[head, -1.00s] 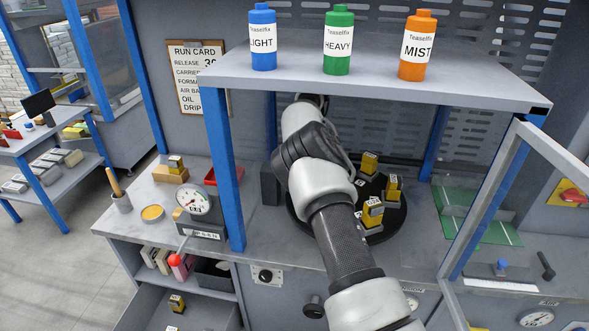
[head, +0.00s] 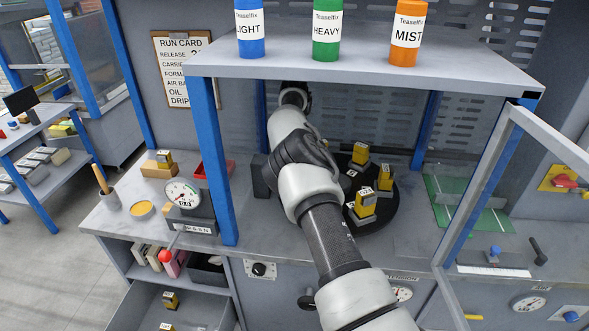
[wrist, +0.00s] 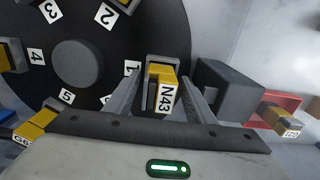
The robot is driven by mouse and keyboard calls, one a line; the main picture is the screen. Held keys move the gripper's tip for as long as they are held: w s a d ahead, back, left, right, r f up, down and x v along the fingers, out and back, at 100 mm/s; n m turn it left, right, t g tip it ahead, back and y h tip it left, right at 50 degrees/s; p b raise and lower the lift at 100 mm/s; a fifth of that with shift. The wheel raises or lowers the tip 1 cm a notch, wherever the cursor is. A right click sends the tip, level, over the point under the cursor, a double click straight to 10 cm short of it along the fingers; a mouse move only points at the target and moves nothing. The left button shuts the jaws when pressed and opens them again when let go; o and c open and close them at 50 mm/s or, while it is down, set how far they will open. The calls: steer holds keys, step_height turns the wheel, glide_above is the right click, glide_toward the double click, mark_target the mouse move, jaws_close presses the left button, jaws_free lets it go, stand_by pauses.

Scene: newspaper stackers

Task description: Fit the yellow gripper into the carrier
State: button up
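The carrier is a black round turntable (head: 385,208) under the shelf, with a central hub and numbered places that show in the wrist view (wrist: 95,30). A yellow gripper unit labelled N43 (wrist: 161,88) stands at the carrier's rim beside number 1. My gripper (wrist: 163,80) has one finger on each side of it, close to its sides; whether the fingers press on it I cannot tell. In the head view my arm hides my gripper and N43. Other yellow units (head: 366,203) stand on the carrier, including one labelled G6 (wrist: 36,124).
A dark grey block (wrist: 228,88) stands close to my right finger, with a red tray (wrist: 285,108) beyond. A blue post (head: 220,165) and the shelf (head: 350,72) with three bottles frame the space. A glass door (head: 490,190) stands open at right.

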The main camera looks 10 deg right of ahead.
steer(key=shift+r, duration=3.8)
